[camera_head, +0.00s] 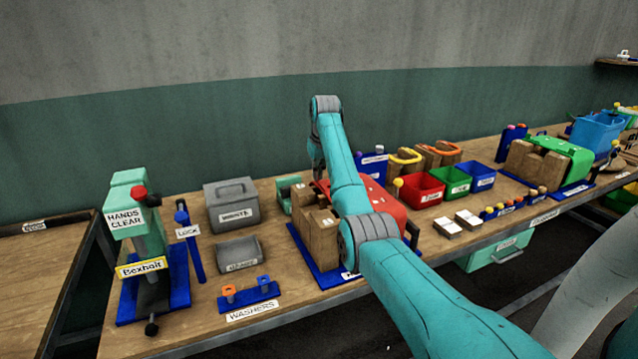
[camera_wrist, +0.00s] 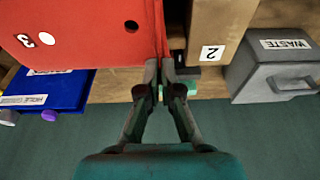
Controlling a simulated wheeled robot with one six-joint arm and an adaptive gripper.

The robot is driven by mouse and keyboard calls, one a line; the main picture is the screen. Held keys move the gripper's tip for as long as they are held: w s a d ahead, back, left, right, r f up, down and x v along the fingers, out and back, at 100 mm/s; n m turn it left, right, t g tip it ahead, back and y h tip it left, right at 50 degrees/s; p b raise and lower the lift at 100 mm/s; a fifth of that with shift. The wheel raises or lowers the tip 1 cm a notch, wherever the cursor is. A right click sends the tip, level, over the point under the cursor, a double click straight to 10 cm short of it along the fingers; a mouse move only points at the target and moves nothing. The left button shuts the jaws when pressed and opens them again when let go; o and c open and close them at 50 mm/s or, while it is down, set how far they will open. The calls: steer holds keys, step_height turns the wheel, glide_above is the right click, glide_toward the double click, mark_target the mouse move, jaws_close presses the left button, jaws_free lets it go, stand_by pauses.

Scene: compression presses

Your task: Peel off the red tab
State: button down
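I cannot make out a separate red tab in either view. A large red block (camera_wrist: 85,40) with a "3" label and a dark hole fills the upper left of the wrist view. In the head view the red block (camera_head: 388,203) is partly behind my arm. My gripper (camera_wrist: 160,68) has its fingertips together at the red block's right edge, by the gap to a brown block labelled "2" (camera_wrist: 215,30). Whether anything thin is between the fingertips is hidden. In the head view my arm hides most of the gripper.
Brown blocks (camera_head: 318,235) stand on a blue base left of my arm. A grey waste bin (camera_head: 232,205) is further left, with a teal press (camera_head: 130,215) beyond. Red, green and blue bins (camera_head: 423,190) are to the right. The teal wall (camera_wrist: 270,140) is close behind.

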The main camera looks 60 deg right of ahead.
steer(key=shift+r, duration=0.3)
steer(key=shift+r, duration=2.75)
